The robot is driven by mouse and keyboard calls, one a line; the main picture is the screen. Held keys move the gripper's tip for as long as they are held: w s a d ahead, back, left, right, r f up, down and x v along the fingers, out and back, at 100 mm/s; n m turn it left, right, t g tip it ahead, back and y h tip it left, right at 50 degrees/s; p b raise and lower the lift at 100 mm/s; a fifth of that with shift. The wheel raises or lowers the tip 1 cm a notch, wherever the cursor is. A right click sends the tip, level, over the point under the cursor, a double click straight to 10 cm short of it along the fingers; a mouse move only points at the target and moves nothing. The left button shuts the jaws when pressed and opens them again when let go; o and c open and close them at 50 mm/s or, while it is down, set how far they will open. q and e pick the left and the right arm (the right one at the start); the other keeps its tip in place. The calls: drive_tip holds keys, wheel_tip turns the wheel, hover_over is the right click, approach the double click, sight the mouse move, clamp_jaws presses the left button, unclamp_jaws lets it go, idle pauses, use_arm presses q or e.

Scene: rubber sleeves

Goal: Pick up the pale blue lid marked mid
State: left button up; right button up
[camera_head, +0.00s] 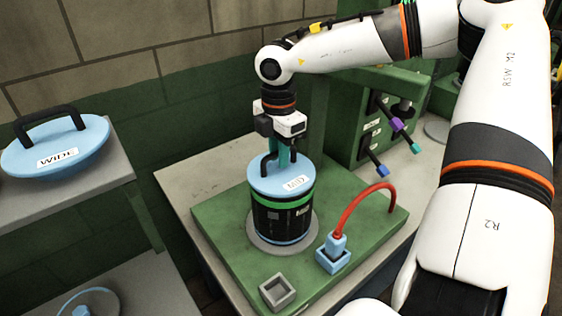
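A pale blue round lid (264,181) with a black handle sits on top of a dark cylinder (268,219) with a green band. My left gripper is out of view.
The cylinder stands on a green board (222,224) on a table. A blue plug with a red cable (352,207) sits in a socket to its right. An empty grey square holder (278,291) is in front. A green box with colored levers (379,134) stands behind right.

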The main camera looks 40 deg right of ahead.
clamp_jaws()
